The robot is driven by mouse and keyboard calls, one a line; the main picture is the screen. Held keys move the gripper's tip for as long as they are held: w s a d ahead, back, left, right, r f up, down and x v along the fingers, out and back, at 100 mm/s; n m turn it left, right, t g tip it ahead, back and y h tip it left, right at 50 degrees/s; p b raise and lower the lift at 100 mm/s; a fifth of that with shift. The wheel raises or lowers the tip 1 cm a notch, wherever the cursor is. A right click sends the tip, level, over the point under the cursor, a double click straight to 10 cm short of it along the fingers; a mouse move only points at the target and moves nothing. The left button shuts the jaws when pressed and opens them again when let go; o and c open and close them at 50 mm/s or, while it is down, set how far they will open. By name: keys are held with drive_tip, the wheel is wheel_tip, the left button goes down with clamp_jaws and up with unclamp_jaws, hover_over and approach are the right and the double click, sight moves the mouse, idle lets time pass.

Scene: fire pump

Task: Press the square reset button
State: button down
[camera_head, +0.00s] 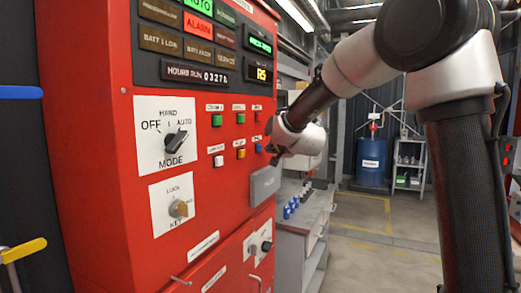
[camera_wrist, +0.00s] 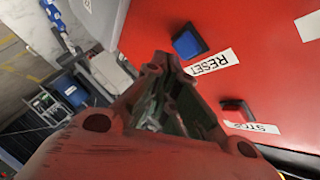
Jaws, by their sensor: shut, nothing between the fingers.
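The blue square reset button (camera_wrist: 189,42) sits on the red panel in the wrist view, beside a white label reading RESET. In the head view the blue button (camera_head: 258,148) is at the right end of the lower button row. My gripper (camera_head: 272,153) is shut and empty, close in front of the panel just right of that button. In the wrist view the fingertips of my gripper (camera_wrist: 165,62) point up, just left of and below the blue button. They look apart from it, though the exact gap cannot be told.
A red STOP button (camera_wrist: 237,112) is near the reset button. A mode knob (camera_head: 176,142) and key switch (camera_head: 179,208) are on the red cabinet (camera_head: 108,190). A grey box (camera_head: 264,185) juts out below the buttons. A grey bench (camera_head: 300,222) stands right; floor beyond is clear.

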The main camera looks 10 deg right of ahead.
drive_tip(key=shift+w+a, duration=0.1)
drive_tip(key=shift+a, duration=0.05)
drive_tip(key=shift+w+a, duration=0.15)
drive_tip(key=shift+a, duration=0.05)
drive_tip(key=shift+w+a, duration=0.3)
drive_tip(key=shift+a, duration=0.1)
idle(1.1)
drive_tip(key=shift+d, duration=0.1)
drive_tip(key=shift+s+d, duration=0.55)
drive_tip(key=shift+d, duration=0.1)
drive_tip(key=shift+d, duration=0.1)
drive_tip(key=shift+s+d, duration=0.75)
drive_tip(key=shift+d, duration=0.2)
drive_tip(key=shift+s+d, duration=0.75)
drive_tip(key=shift+d, duration=0.2)
